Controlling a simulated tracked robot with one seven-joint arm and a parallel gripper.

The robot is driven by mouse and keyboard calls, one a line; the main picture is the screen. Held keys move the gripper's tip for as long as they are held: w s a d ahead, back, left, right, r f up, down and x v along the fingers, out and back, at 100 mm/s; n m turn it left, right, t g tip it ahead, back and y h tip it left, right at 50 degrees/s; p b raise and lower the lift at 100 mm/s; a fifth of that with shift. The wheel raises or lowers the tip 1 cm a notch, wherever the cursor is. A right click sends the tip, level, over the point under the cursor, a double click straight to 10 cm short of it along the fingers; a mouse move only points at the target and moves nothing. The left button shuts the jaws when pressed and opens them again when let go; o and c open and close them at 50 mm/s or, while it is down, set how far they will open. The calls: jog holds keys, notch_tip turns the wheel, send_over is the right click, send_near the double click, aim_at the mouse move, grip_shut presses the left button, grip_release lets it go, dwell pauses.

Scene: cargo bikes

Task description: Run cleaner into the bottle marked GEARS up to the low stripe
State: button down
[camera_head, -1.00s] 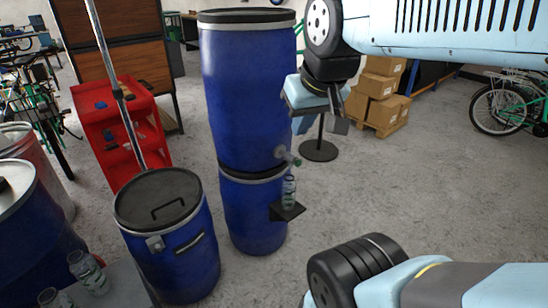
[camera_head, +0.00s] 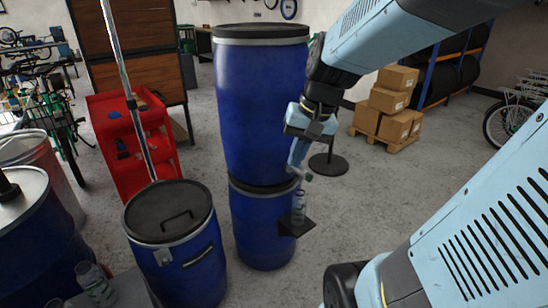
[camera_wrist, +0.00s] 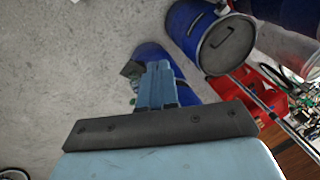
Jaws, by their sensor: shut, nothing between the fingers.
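A clear bottle (camera_head: 299,205) stands upright on a small black shelf (camera_head: 297,228) on the front of stacked blue drums. The tap (camera_head: 305,175) is just above it on the upper drum (camera_head: 262,110), partly hidden by my gripper. My gripper (camera_head: 297,160) is shut and empty, fingers pointing down at the tap; I cannot tell if they touch it. In the wrist view my closed fingers (camera_wrist: 157,82) cover part of the drum. Another clear bottle (camera_head: 96,284) with a pale label stands at the lower left. No label wording or liquid level is readable.
A lidded blue drum (camera_head: 180,245) stands left of the stack, with a red cart (camera_head: 125,140) behind it. Cardboard boxes (camera_head: 390,105) and a round black stand base (camera_head: 328,165) are behind to the right.

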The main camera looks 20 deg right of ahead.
jog(key=w+d+f+m+t+y, duration=0.1)
jog(key=w+d+f+m+y, duration=0.3)
jog(key=w+f+m+y, duration=0.25)
jog(key=w+d+f+m+t+y, duration=0.2)
jog(key=w+d+f+m+y, duration=0.35)
jog(key=f, duration=0.45)
jog(key=w+d+f+m+t+h, duration=0.1)
jog(key=d+f+m+t+h, duration=0.3)
jog(key=d+f+m+t, duration=0.2)
jog(key=w+d+f+m+t+h, duration=0.2)
jog(key=d+f+m+t+h, duration=0.2)
jog(key=d+f+m, duration=0.6)
jog(key=shift+w+d+f+m+t, duration=0.3)
jog(key=shift+d+f+t, duration=0.25)
jog(key=shift+f+t, duration=0.4)
